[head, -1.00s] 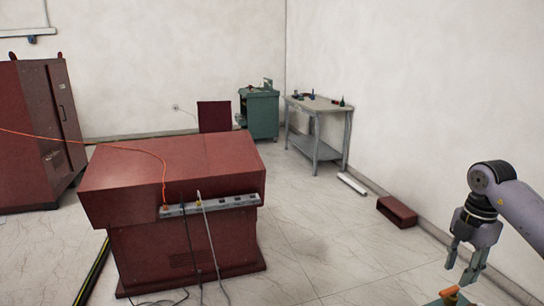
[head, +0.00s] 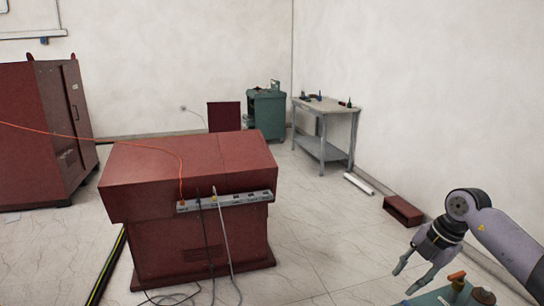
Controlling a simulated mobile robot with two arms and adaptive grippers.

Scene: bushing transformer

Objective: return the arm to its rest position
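My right arm (head: 505,240) comes in from the right edge and ends in a dark wrist joint. My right gripper (head: 409,278) points down and to the left, with its two fingers apart and nothing visible between them. It hangs above and to the left of a teal surface (head: 430,299) at the bottom edge. My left arm and gripper are not in view.
An orange-topped item (head: 457,277) is on the teal surface, beside a small brown one (head: 484,296). A red console (head: 190,175) with a power strip (head: 225,201) and cables stands left of centre. A grey table (head: 325,107) and a red box (head: 403,210) are along the right wall.

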